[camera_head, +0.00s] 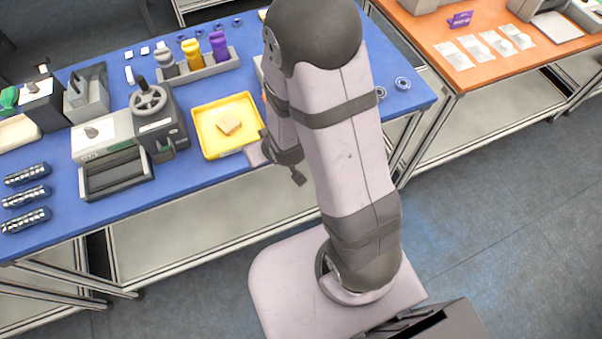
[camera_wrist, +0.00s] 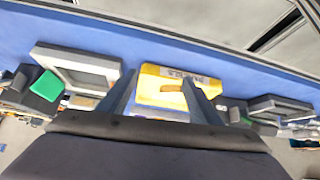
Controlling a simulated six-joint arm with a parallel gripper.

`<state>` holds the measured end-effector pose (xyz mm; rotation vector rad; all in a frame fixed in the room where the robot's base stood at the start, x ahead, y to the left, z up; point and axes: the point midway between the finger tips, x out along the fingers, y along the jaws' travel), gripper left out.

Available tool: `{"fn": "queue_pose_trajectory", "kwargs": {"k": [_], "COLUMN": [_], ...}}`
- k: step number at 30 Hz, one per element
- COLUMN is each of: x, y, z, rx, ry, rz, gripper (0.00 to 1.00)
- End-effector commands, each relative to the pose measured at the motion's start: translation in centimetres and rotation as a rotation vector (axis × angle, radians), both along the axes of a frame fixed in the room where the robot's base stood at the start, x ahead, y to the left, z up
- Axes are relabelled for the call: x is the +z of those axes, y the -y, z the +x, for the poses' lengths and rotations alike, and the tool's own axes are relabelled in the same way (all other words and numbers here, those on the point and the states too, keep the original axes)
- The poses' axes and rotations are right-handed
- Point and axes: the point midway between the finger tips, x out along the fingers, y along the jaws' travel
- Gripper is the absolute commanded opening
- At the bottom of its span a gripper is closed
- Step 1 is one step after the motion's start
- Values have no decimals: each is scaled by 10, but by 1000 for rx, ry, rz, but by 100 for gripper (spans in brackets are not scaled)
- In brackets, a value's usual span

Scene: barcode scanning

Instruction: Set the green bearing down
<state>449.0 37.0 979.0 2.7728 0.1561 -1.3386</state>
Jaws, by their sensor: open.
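I cannot make out a green bearing in either view. My gripper (camera_wrist: 162,88) is open, its two dark fingers spread apart, with no bearing visible between them. In the wrist view the yellow tray (camera_wrist: 149,72) shows beyond and between the fingers, with a tan block (camera_wrist: 172,87) in it. In the head view the same yellow tray (camera_head: 204,129) sits near the front edge of the blue table, with the tan block (camera_head: 229,127) inside. My arm covers part of the table just right of the tray.
Small ring-shaped bearings (camera_head: 402,83) lie at the right end of the blue table (camera_head: 215,183). A machine with a handwheel (camera_head: 150,98) stands left of the tray. A rack with coloured bottles (camera_head: 205,66) is behind. A green part (camera_head: 9,97) is far left.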

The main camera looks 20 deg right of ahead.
Motion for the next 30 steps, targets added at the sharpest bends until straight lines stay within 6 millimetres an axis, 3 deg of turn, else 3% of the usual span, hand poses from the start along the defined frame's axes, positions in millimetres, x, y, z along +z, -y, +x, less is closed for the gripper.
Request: {"fn": "queue_pose_trajectory", "kwargs": {"k": [9, 18, 23, 30], "x": [40, 76, 84, 86], "y": [26, 36, 38, 38], "z": [-76, -149, -166, -169], "rx": [-65, -101, -108, -109], "ry": [-358, -606, -662, -672], "rz": [-28, -34, -34, -34], "gripper": [58, 58, 58, 58]}}
